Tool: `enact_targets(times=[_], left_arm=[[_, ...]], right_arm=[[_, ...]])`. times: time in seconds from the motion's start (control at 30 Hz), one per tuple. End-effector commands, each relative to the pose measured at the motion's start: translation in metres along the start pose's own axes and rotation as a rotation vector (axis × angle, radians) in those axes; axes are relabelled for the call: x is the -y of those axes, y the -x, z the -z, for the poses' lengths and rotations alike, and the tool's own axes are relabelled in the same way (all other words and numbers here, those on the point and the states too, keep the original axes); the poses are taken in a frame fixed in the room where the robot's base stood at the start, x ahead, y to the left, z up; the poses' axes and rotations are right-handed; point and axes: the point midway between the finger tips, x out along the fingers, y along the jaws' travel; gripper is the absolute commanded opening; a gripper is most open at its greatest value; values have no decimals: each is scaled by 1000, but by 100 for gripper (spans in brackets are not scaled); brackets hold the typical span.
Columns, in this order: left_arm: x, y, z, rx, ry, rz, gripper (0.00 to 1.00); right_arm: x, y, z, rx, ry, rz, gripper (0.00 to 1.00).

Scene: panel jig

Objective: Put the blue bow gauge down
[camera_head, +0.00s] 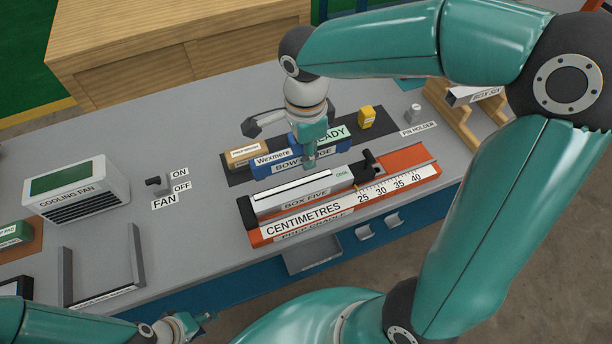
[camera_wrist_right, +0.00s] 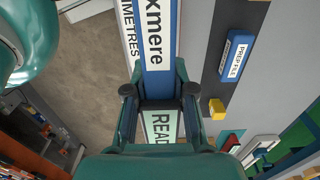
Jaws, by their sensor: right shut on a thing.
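The blue bow gauge (camera_head: 264,170) has white labels reading "Wexmere" and "BOW GAUGE" and a pale green "READY" panel. My right gripper (camera_head: 309,152) is shut on it from above. In the right wrist view the gauge (camera_wrist_right: 156,50) passes between the fingers (camera_wrist_right: 160,100). I cannot tell from these views whether its underside touches anything. It appears just behind the orange prep cradle (camera_head: 415,174), in front of the dark strip (camera_head: 238,172). My left gripper (camera_head: 190,325) is low at the bottom left, away from the gauge; its jaw opening is unclear.
A grey box labelled BOX FIVE (camera_head: 305,195) lies in the cradle behind the centimetre scale. Grey table between is clear.

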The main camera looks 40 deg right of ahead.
Motion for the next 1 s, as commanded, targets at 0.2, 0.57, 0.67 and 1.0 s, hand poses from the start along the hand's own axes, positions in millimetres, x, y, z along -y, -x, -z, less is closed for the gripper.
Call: enact_targets(times=[0.2, 0.57, 0.67, 1.0], left_arm=[[0, 1, 0, -1, 0, 0, 40], [-1, 2, 0, -1, 0, 0, 40], [-1, 2, 0, -1, 0, 0, 40], [-1, 2, 0, -1, 0, 0, 40]], right_arm=[[-1, -45, 0, 0, 1, -3, 0], [-1, -80, 0, -1, 0, -4, 0], [0, -93, 0, 0, 0, -2, 0], [0, -98, 0, 1, 1, 2, 0]])
